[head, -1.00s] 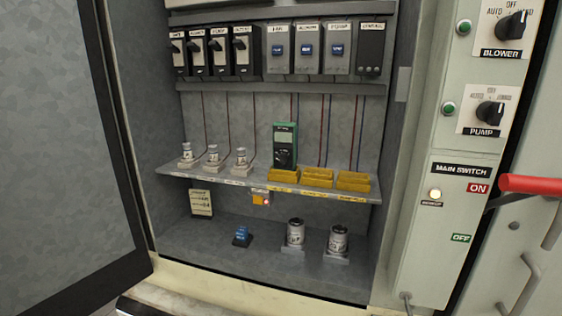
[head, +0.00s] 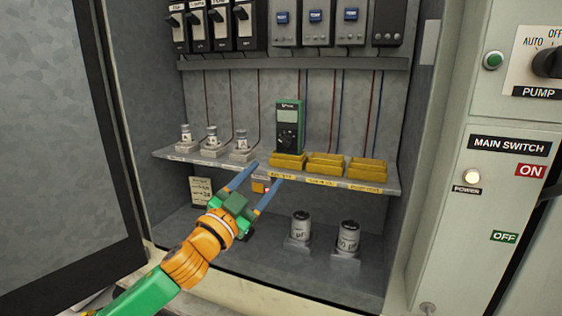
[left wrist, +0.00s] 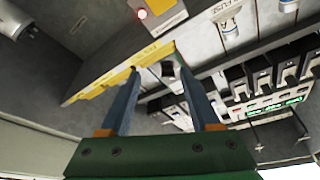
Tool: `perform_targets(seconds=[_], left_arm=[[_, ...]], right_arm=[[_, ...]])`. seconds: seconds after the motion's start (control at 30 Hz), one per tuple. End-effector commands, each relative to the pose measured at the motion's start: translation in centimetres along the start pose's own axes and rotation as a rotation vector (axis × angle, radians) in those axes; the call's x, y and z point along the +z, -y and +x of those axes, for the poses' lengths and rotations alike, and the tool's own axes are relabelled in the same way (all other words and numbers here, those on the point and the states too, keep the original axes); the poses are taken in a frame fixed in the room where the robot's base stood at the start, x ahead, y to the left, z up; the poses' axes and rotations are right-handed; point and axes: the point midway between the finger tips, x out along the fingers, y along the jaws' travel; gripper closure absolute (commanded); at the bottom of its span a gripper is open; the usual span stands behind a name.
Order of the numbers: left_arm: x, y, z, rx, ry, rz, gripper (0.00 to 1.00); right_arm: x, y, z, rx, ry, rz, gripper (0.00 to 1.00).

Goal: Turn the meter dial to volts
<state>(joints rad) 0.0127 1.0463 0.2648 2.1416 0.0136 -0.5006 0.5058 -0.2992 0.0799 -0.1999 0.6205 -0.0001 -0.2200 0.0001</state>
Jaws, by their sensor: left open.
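The green meter (head: 289,115) stands upright at the back of the shelf, behind a yellow bin. Its dark round dial (head: 288,142) is on the lower front, below the grey screen. The pointer's setting is too small to read. My left gripper (head: 267,174) is open and empty, with its two blue fingers pointing up toward the shelf edge. It is in front of and below the meter, slightly left, and apart from it. The left wrist view shows the open fingers (left wrist: 158,72); I cannot make out the meter there. My right gripper is out of view.
Yellow bins (head: 325,166) line the shelf's right front edge (head: 225,171). Small fuses (head: 212,135) stand on the shelf's left. Two capacitors (head: 348,238) stand on the cabinet floor. The open door (head: 50,130) is at left, the switch panel (head: 500,200) at right.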

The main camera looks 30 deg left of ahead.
Motion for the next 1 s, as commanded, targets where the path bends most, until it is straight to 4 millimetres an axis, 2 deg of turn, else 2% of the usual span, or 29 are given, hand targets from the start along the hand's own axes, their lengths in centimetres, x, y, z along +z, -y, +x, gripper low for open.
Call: perform_targets(seconds=[0.07,0.2,0.33,0.5,0.63,0.87,0.9,1.0], left_arm=[[-2.2,1.1,0.5,-0.005,-0.064,0.017,0.37],[-3.2,1.7,1.9,-0.008,-0.082,0.015,0.37],[-3.5,1.9,4.3,-0.01,-0.079,0.014,0.37],[-3.4,1.6,6.6,-0.007,-0.077,0.015,0.37],[-3.2,1.4,7.4,-0.005,-0.077,0.019,0.37],[-3.0,1.2,7.5,-0.003,-0.077,0.019,0.37],[-3.0,1.2,7.5,-0.003,-0.077,0.019,0.4],[-3.0,1.2,7.5,-0.003,-0.076,0.019,0.67]], right_arm=[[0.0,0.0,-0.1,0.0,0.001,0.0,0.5],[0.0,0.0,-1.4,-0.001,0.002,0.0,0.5],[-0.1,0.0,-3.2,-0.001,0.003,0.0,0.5],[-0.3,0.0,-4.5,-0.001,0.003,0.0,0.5],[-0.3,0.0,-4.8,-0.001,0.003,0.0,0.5],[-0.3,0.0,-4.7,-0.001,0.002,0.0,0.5],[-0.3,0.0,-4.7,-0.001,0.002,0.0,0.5],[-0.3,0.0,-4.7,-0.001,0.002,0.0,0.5]])
